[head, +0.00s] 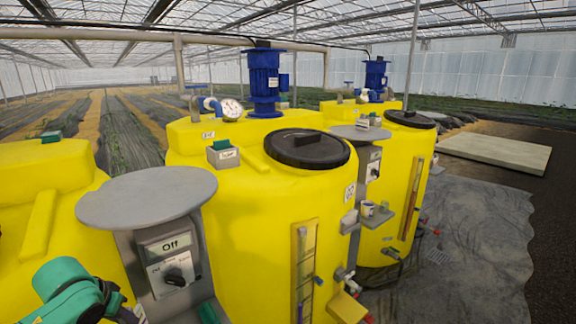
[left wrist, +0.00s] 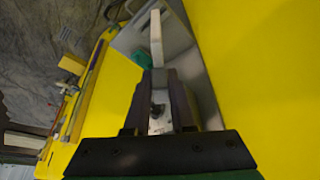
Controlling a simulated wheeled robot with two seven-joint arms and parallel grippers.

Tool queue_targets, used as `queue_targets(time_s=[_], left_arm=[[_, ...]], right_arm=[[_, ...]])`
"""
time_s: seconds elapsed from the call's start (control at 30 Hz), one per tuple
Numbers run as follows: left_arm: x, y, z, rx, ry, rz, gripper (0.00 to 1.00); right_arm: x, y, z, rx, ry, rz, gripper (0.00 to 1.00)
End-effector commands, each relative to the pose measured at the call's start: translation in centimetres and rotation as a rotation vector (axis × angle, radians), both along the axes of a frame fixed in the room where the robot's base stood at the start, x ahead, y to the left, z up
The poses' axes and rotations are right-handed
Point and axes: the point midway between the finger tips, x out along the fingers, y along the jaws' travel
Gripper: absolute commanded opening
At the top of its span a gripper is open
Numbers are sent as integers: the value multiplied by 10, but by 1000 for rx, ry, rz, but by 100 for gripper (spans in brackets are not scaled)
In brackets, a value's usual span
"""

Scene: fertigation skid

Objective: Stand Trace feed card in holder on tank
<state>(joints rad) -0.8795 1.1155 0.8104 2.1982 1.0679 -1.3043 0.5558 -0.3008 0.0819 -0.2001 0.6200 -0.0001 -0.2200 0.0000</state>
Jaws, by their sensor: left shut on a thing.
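My left gripper (head: 132,314) is at the lower left of the head view, beside the grey control post. In the left wrist view the left gripper (left wrist: 159,100) is shut on a thin pale card (left wrist: 156,40) that sticks out beyond the fingertips. Its writing cannot be read, so I cannot tell whether it is the Trace feed card. A grey holder (head: 222,158) with a green-edged, labelled card (head: 228,153) stands on the middle yellow tank (head: 250,200). A small green-topped piece (head: 50,137) sits on the left tank (head: 40,175). My right gripper is not in view.
A round grey shelf (head: 147,196) tops the post, whose control box (head: 168,258) reads Off. The middle tank bears a black lid (head: 307,148), a blue motor (head: 264,82) and a gauge (head: 232,108). Another yellow tank (head: 385,180) stands behind to the right.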

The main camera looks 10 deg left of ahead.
Motion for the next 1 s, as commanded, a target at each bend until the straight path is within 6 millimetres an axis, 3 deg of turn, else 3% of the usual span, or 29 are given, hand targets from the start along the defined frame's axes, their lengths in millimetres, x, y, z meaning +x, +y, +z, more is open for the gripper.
queue_targets(time_s=[0.1, 0.37, 0.53, 0.63, 0.8, 0.9, 1.0], left_arm=[[-3, -21, -31, -3, 0, -35, 0], [-5, -66, -73, -5, -6, -101, 0], [-7, -118, -103, -7, -7, -164, 0], [-7, -168, -119, -12, -13, -211, 0], [-9, -250, -119, -10, -12, -259, 0], [-11, -277, -110, -7, -11, -263, 0], [-13, -288, -106, -5, -5, -261, 0]], right_arm=[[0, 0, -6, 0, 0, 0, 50], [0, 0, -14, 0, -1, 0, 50], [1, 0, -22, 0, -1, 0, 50], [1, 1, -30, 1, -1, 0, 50], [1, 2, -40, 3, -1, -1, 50], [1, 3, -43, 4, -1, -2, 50], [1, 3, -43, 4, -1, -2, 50]])
